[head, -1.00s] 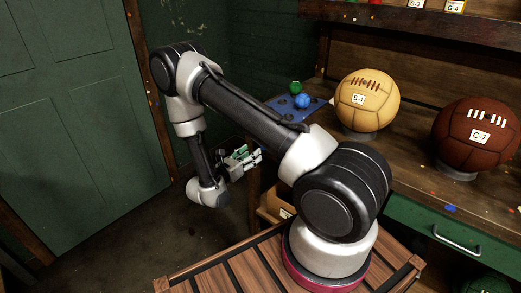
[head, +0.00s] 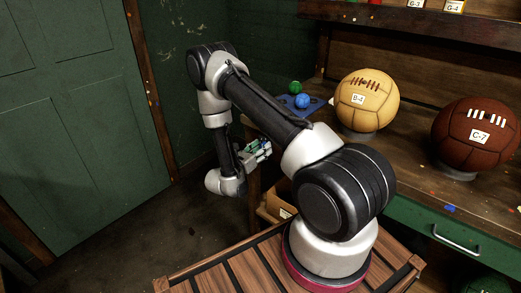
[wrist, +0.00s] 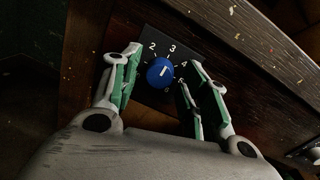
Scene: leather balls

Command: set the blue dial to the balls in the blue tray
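The blue dial (wrist: 160,72) is on a dark plate (wrist: 150,97) with white numbers, on the front of the wooden bench; 2, 3 and 4 are readable. Its white pointer mark tilts up and slightly right; I cannot tell the exact setting. My gripper (wrist: 162,60) is open, with one green-padded finger on each side of the dial; contact is not clear. In the head view my gripper (head: 262,148) is beside the bench's left end. The blue tray (head: 318,101) holds a green ball (head: 295,88) and a blue ball (head: 302,101); my arm hides part of it.
A tan ball (head: 367,101) marked B-4 and a brown ball (head: 475,136) marked C-7 stand on the bench (head: 405,167). A green drawer (head: 470,238) is below. A green door (head: 80,110) is at left, with clear floor before it.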

